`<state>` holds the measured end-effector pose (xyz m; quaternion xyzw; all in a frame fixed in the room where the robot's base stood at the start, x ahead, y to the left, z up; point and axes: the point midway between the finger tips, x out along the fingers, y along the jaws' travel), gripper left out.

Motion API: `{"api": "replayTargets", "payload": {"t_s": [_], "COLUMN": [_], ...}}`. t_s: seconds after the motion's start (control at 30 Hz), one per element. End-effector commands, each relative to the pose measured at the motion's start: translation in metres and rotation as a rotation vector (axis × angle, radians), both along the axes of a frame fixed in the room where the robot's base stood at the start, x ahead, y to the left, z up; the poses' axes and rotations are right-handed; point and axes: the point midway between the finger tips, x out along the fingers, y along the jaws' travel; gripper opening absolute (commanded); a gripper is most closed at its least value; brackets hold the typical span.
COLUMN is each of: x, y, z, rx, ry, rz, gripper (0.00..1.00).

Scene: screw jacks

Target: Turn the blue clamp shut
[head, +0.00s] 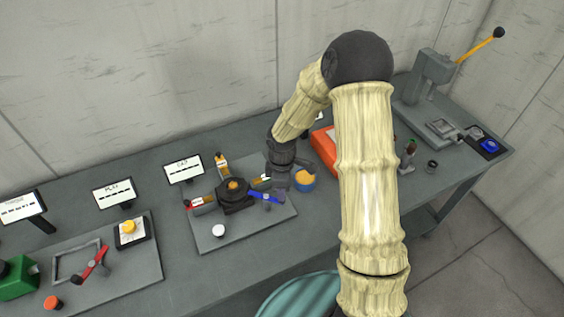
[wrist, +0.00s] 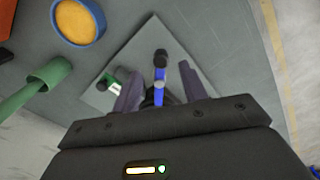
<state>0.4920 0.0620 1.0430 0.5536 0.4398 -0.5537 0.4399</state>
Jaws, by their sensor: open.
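The blue clamp (head: 265,197) is a blue handle at the right of a dark central hub (head: 236,194), on a grey plate (head: 255,229). In the wrist view the blue handle (wrist: 160,75) with a black knob at its end lies between my two fingers. My gripper (wrist: 160,84) is open, one finger on each side of the handle. I cannot tell whether either finger touches it. In the head view my gripper (head: 280,181) is over the plate's right side, close to the blue handle, and its fingertips are hard to make out.
A red clamp (head: 200,204) and an orange one (head: 221,162) sit around the hub, with a white knob (head: 218,231) in front. A blue bowl with orange contents (head: 304,183) is close on the right. A red-handled fixture (head: 92,266) stands left; a press (head: 431,85) stands far right.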

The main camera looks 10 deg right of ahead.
Motion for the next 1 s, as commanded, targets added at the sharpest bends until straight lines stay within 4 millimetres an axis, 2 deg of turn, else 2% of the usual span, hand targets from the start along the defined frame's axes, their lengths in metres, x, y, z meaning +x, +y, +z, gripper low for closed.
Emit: {"api": "replayTargets", "payload": {"t_s": [0.4, 0.6, 0.77, 1.0], "x": [0.001, 0.001, 0.001, 0.000], "y": [-0.001, -0.001, 0.000, 0.000], "z": [0.084, 0.118, 0.129, 0.130], "rx": [-0.001, -0.001, 0.000, 0.000], "ry": [-0.006, -0.004, -0.002, -0.001], "rz": [-0.002, -0.002, 0.000, 0.000], "gripper": [0.43, 0.43, 0.43, 0.43]}}
